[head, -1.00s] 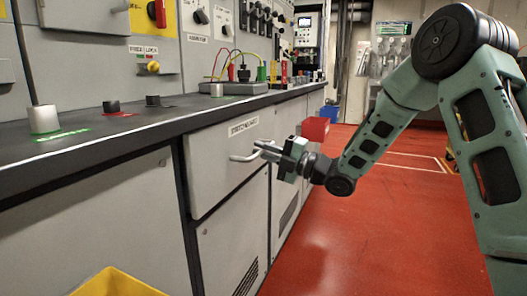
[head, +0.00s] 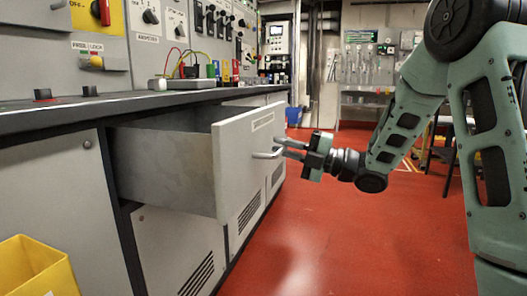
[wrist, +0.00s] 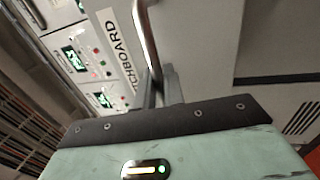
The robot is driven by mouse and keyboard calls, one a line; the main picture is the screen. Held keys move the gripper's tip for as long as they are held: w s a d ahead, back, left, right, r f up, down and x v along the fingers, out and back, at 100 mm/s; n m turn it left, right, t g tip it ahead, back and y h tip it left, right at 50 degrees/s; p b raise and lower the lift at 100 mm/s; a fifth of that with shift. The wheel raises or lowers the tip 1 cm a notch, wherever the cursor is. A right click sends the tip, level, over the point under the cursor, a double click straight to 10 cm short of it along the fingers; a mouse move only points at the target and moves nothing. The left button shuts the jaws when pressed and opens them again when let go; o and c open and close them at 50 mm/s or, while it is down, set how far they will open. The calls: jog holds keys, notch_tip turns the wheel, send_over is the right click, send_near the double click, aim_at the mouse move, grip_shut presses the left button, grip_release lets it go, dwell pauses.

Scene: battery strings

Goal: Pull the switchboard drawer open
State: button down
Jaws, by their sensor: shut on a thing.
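The switchboard drawer (head: 165,160) stands well open below the worktop, with its grey side wall and part of its inside showing. Its front panel (head: 238,165) carries a label and a bar handle (head: 268,154). My gripper (head: 284,147) is shut on the handle from the right side. In the wrist view the metal handle (wrist: 146,32) runs down between the fingers (wrist: 158,90), beside a label partly reading "CHBOARD". The drawer's floor is hidden in the head view.
The worktop (head: 150,103) carries knobs and a small box with coloured leads. A yellow bin (head: 38,268) is at the lower left. Red floor (head: 330,230) is clear in front of the drawer. A stool (head: 440,145) stands at the right back.

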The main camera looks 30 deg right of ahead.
jog(key=shift+r+b+v, duration=0.15)
jog(key=shift+r+v, duration=0.05)
jog(key=shift+v, duration=0.85)
jog(key=shift+r+b+v, duration=0.15)
jog(key=shift+r+v, duration=0.05)
jog(key=shift+v, duration=0.85)
jog(key=c, duration=1.7)
grip_release()
jog(key=shift+d, duration=0.1)
jog(key=p+v, duration=0.3)
jog(key=v, duration=1.4)
jog(key=shift+s+d+f, duration=0.1)
jog(key=shift+s+f, duration=0.05)
jog(key=shift+f, duration=0.1)
